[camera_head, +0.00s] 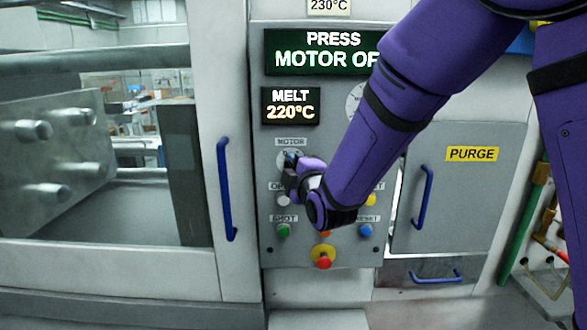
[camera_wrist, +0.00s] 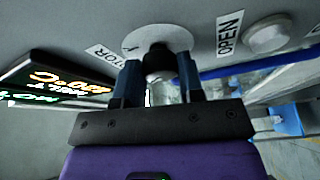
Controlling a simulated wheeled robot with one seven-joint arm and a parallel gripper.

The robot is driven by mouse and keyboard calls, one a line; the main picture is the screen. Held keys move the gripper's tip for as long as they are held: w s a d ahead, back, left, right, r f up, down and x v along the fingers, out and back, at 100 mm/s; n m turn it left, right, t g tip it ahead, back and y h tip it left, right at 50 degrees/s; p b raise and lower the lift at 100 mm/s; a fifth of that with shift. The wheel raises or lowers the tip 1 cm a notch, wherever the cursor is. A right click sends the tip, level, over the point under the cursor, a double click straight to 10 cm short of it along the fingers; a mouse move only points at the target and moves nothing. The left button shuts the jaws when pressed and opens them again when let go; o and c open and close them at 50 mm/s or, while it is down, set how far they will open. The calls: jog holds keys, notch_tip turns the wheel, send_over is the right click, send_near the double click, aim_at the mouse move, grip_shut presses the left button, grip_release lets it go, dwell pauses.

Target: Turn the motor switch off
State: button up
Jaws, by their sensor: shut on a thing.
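The motor switch is a dark knob (camera_wrist: 158,62) on a round pale dial (camera_wrist: 160,38), under the MOTOR label (camera_head: 291,142) on the grey control panel. My gripper (camera_head: 291,160) is at the dial in the head view and covers much of it. In the wrist view the two dark fingers of my gripper (camera_wrist: 159,72) stand on either side of the knob, shut on it. The dial's marks are mostly hidden, so I cannot tell which way the knob is turned. The upper display (camera_head: 320,51) reads "PRESS MOTOR OF", its right end hidden by my arm.
Below the switch are a white button (camera_head: 283,200), a green button (camera_head: 283,231), a blue button (camera_head: 366,230) and a red stop button (camera_head: 323,261) on yellow. A blue door handle (camera_head: 225,190) stands left, and the PURGE door (camera_head: 470,190) right.

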jog(key=shift+n, duration=0.5)
jog(key=o, duration=0.9)
jog(key=v, duration=1)
jog(key=shift+s+d+r, duration=0.1)
jog(key=shift+s+r, duration=0.15)
jog(key=shift+s, duration=0.1)
jog(key=shift+g, duration=0.3)
